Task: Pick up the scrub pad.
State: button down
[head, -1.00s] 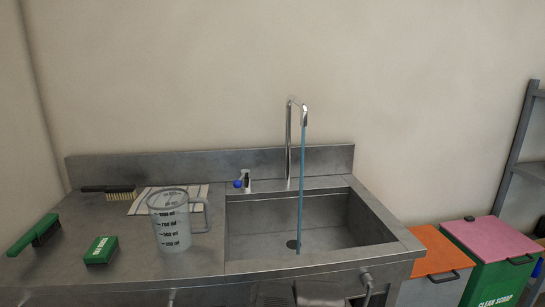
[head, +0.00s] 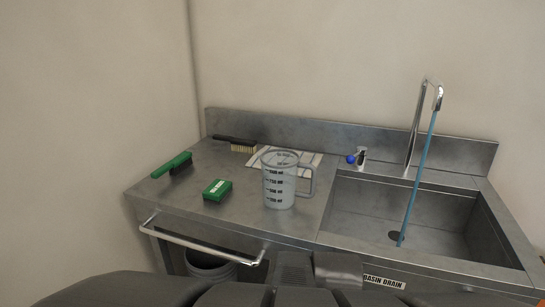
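The scrub pad is most likely the small green block (head: 217,190) with a white label on its top and a dark underside. It lies flat on the left part of the steel counter (head: 225,225), apart from the things around it. Dark parts of my own body show along the bottom edge of the head view. No gripper fingers can be made out there.
A green-handled brush (head: 174,166) lies left of the block, near the counter's left end. A clear measuring jug (head: 279,181) stands to its right. A black-handled brush (head: 240,145) and a cloth (head: 303,160) lie behind. A rail (head: 200,244) runs along the counter front.

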aim_at(217, 192)
jog(key=u, duration=0.65)
